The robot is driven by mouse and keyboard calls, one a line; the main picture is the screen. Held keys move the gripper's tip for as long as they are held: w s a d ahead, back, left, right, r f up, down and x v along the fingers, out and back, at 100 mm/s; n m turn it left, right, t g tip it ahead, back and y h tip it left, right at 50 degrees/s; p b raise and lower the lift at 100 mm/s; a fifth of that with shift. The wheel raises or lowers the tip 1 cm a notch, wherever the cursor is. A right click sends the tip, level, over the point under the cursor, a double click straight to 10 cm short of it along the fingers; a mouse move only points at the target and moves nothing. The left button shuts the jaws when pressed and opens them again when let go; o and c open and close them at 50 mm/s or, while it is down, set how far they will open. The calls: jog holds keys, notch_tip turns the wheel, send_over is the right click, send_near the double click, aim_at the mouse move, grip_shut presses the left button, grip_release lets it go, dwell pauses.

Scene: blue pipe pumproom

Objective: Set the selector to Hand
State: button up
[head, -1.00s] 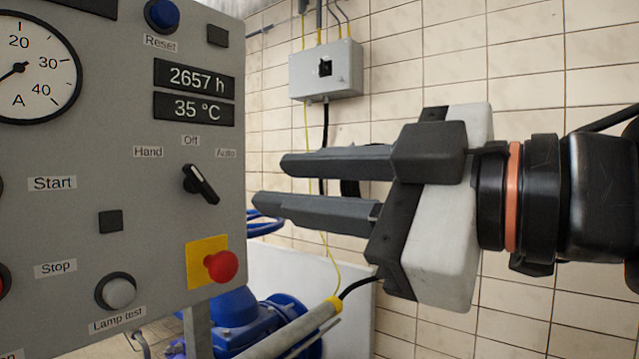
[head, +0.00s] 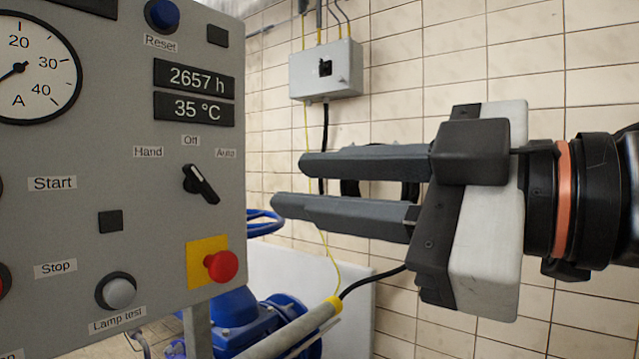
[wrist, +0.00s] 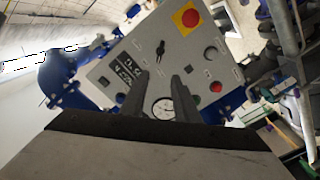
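The selector (head: 201,184) is a black knob on the grey control panel (head: 60,220), below the labels Hand (head: 148,152), Off (head: 190,141) and Auto (head: 226,153). Its handle slants from upper left to lower right, with a white line on its upper part. I cannot tell for certain which label it points at. In the wrist view the knob (wrist: 161,48) shows beyond the fingertips. My gripper (head: 288,183) is open and empty, to the right of the selector and clear of the panel. Its two fingers point left, with a gap between them.
The red emergency button (head: 221,265) on its yellow plate sticks out below the selector. A lamp test button (head: 118,291) is lower left. Blue pump parts (head: 240,315) stand below the panel. A grey wall box (head: 326,70) hangs behind.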

aim_at(206, 186)
jog(key=shift+w+f, duration=0.1)
jog(key=shift+w+d+f+m, duration=0.3)
jog(key=shift+f+m, duration=0.1)
jog(key=shift+a, duration=0.1)
jog(key=shift+x, duration=8.6)
jog(key=shift+c, duration=0.7)
grip_shut()
